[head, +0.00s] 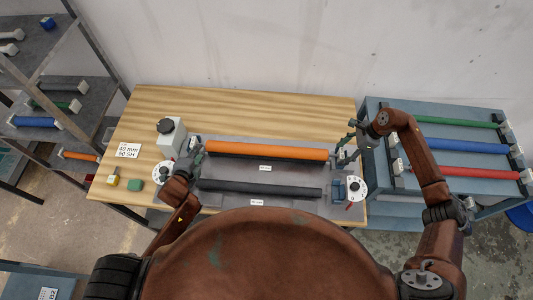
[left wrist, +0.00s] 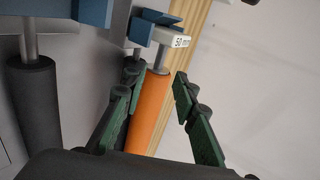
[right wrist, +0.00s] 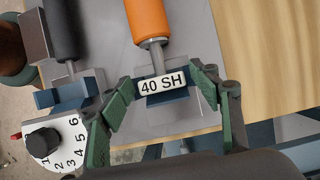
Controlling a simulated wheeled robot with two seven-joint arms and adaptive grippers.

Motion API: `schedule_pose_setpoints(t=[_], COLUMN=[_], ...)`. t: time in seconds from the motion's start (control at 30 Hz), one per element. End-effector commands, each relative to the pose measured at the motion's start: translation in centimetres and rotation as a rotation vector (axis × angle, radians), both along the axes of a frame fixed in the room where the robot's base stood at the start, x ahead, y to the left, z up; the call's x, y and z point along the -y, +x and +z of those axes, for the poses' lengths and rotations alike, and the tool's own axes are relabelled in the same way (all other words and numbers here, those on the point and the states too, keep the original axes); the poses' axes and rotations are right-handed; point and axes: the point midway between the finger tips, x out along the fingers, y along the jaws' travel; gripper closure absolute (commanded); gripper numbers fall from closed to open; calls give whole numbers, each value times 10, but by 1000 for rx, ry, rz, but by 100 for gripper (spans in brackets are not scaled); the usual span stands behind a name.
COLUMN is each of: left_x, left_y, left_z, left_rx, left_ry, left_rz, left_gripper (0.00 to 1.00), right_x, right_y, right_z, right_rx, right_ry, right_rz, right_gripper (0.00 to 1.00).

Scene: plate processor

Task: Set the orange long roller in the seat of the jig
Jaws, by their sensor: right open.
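The orange long roller (head: 265,150) lies lengthwise over the back of the grey jig plate (head: 262,171). Its end labelled "50 mm" shows at a blue bracket (left wrist: 143,30) in the left wrist view. Its "40 SH" end block (right wrist: 162,85) is over another blue bracket (right wrist: 168,98) in the right wrist view. I cannot tell whether both ends rest fully in the seat. My left gripper (head: 194,150) is open, its fingers on either side of the roller's left end. My right gripper (head: 345,148) is open, its fingers on either side of the "40 SH" block.
A black roller (head: 260,189) lies parallel in front. White dials stand left (head: 163,172) and right (head: 356,188). A grey box with a black knob (head: 170,135) is at the left. A blue rack (head: 440,115) holds green, blue and red rollers.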

Motion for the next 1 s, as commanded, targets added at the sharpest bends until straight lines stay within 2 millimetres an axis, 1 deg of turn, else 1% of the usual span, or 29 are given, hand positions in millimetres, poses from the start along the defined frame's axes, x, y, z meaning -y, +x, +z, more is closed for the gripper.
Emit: schedule_pose_setpoints(t=[0.3, 0.5, 0.67, 1.0], left_x=[0, 0, 0, 0], left_y=[0, 0, 0, 0], left_z=[0, 0, 0, 0], left_rx=[0, 0, 0, 0], left_ry=[0, 0, 0, 0], left_rz=[0, 0, 0, 0], left_gripper=[73, 73, 73, 73], right_x=[18, 26, 27, 27], right_y=[1, 0, 0, 0], right_z=[45, 64, 69, 69], right_rx=[4, 2, 1, 1], right_ry=[-1, 0, 1, 1], right_rz=[-1, 1, 1, 1], right_gripper=[43, 43, 43, 43])
